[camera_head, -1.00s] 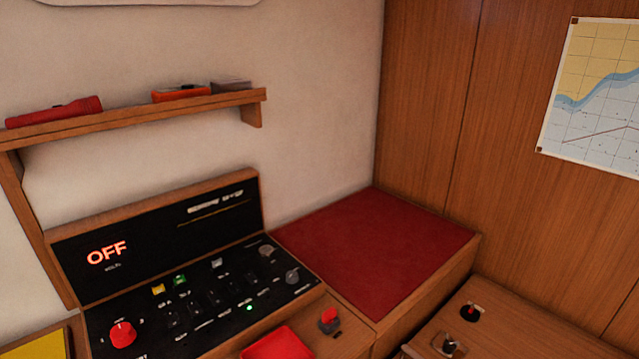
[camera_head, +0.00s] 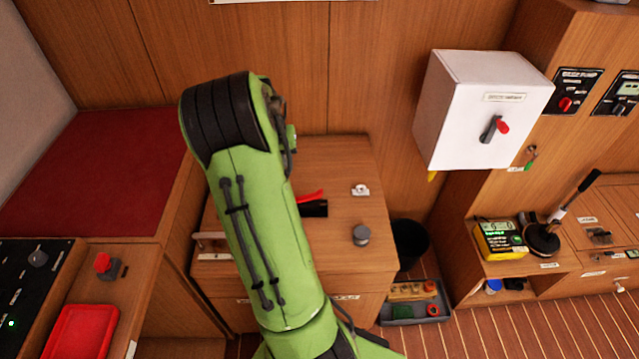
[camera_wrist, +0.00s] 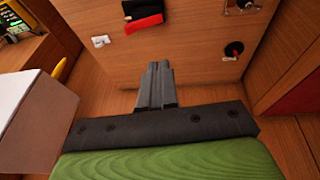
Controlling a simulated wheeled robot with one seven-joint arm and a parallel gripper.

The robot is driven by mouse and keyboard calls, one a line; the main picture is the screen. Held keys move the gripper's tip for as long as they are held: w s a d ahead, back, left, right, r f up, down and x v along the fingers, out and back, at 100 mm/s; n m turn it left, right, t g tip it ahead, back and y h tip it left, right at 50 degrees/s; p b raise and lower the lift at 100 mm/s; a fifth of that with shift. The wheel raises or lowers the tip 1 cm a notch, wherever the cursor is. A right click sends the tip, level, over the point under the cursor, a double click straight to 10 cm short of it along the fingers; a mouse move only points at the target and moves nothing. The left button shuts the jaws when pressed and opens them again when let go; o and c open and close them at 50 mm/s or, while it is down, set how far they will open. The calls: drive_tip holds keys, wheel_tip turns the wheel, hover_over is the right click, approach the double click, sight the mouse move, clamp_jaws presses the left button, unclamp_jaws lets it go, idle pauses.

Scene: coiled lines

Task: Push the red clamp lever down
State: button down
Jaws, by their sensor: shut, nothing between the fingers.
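The red clamp lever (camera_head: 311,196) sits on a black base (camera_head: 316,209) on the wooden counter, just right of my green arm in the head view. It slants up to the right there. In the wrist view the red lever (camera_wrist: 144,23) shows at the top, with the black base (camera_wrist: 140,6) beside it. My gripper (camera_wrist: 156,66) is shut and empty in the wrist view. Its tips appear below the lever in that picture, apart from it. I cannot pick out the gripper's fingers in the head view.
A white fitting (camera_head: 361,190) and a grey knob (camera_head: 361,235) stand on the counter right of the lever. A white box (camera_head: 480,110) with a red-tipped handle juts out at right. A red-and-black knob (camera_wrist: 234,48) shows at right in the wrist view.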

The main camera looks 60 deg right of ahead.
drive_tip(key=g, duration=0.1)
approach(319, 191)
drive_tip(key=shift+m, duration=0.5)
drive_tip(key=b+x, duration=0.1)
drive_tip(key=x, duration=0.4)
drive_tip(key=shift+w+d+f+b, duration=0.15)
drive_tip(key=shift+f+b, duration=0.1)
drive_tip(key=shift+b, duration=0.15)
drive_tip(key=shift+f, duration=0.3)
drive_tip(key=s+f+t+b, duration=0.1)
drive_tip(key=s+d+f+t+b, duration=0.1)
drive_tip(key=b, duration=0.1)
drive_tip(key=shift+s+f+y, duration=0.15)
drive_tip(key=shift+y, duration=0.25)
drive_tip(key=shift+s+d+f+t+b, duration=0.1)
drive_tip(key=shift+s+f+t+b, duration=0.15)
drive_tip(key=shift+f+b, duration=0.3)
drive_tip(key=shift+w+r, duration=0.1)
drive_tip(key=shift+r, duration=0.2)
